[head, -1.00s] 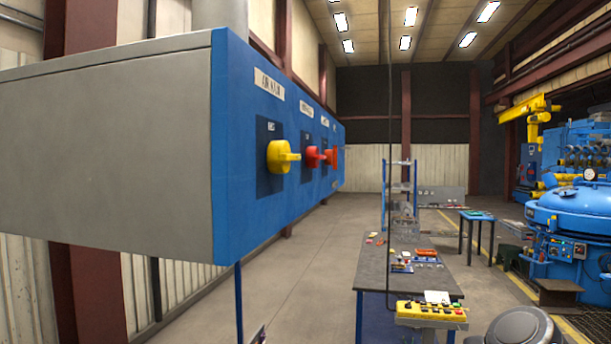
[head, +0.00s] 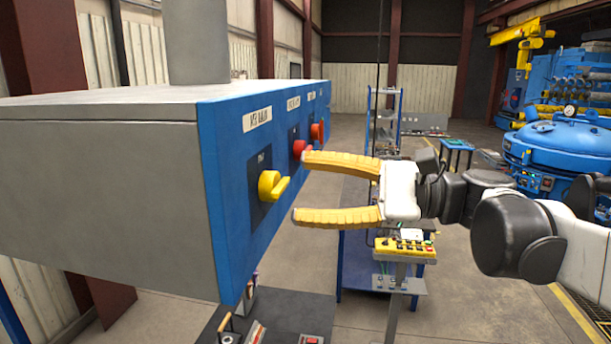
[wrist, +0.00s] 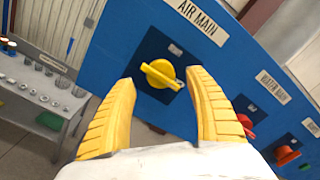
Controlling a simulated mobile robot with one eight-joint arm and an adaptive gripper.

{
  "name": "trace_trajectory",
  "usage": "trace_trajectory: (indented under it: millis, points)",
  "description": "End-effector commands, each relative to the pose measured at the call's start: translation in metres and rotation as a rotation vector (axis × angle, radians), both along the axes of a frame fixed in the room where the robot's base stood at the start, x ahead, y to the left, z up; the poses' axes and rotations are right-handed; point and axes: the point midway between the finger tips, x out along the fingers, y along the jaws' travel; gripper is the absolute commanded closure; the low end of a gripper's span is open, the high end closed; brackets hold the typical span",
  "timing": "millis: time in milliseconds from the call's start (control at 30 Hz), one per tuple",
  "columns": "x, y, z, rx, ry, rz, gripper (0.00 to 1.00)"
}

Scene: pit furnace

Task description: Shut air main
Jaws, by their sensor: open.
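The air main switch is a yellow rotary knob (head: 271,186) on a dark plate, on the blue front of a grey cabinet (head: 110,190) at left in the head view. In the wrist view the yellow knob (wrist: 161,75) sits under a label reading AIR MAIN (wrist: 201,22), its handle bar slightly slanted. My gripper (head: 300,187) is open and empty, its two yellow fingers pointing at the panel. In the wrist view the gripper (wrist: 165,80) has a finger on each side of the knob, apparently still short of it. No contact shows.
Red knobs (head: 300,149) (wrist: 245,124) sit along the panel beside the yellow one, near my upper finger. A yellow button box (head: 405,247) on a stand is below my gripper. A blue round furnace (head: 570,150) stands far right.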

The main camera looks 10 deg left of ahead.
Motion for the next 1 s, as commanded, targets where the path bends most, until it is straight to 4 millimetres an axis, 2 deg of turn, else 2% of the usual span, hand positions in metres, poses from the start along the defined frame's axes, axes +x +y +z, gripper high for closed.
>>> trace_trajectory:
  millis: [100,300,667,833,1000]
  points:
    - [0.001,0.023,0.002,-0.001,0.000,0.004,0.37]
    - [0.004,0.046,0.001,-0.001,-0.001,0.001,0.37]
    - [0.004,0.051,0.000,-0.001,-0.001,-0.001,0.38]
    - [0.004,0.051,0.000,-0.001,-0.001,-0.001,0.90]
    - [0.004,0.051,0.000,-0.001,-0.001,-0.001,0.90]
